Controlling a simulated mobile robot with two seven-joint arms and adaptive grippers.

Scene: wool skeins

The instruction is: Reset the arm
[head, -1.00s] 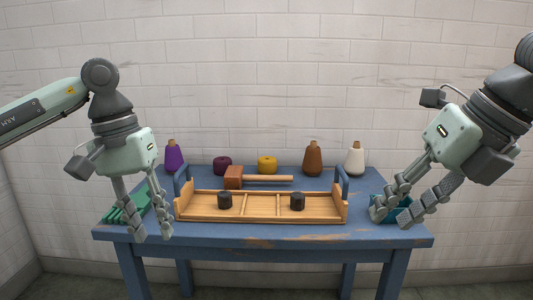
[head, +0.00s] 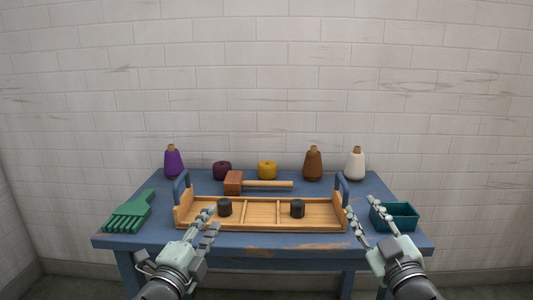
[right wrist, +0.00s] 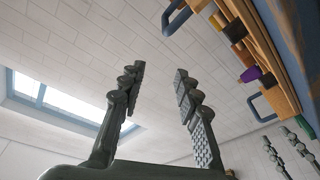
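My left gripper (head: 211,219) is low in the head view, in front of the left part of the wooden tray, with its fingers apart and nothing between them. My right gripper (head: 361,207) is at the tray's right front, between the tray and the teal bin (head: 401,224). Its fingers are apart and empty, and the right wrist view shows the gap between them (right wrist: 160,78). The left gripper's fingers also show at the right edge of the right wrist view (right wrist: 290,155).
The wooden tray (head: 262,226) with blue handles holds two black cylinders (head: 224,208) on the blue table (head: 280,241). A mallet (head: 265,184) lies behind it. Purple, brown and white cones and two yarn balls stand at the back. A green toothed tool (head: 128,212) lies left.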

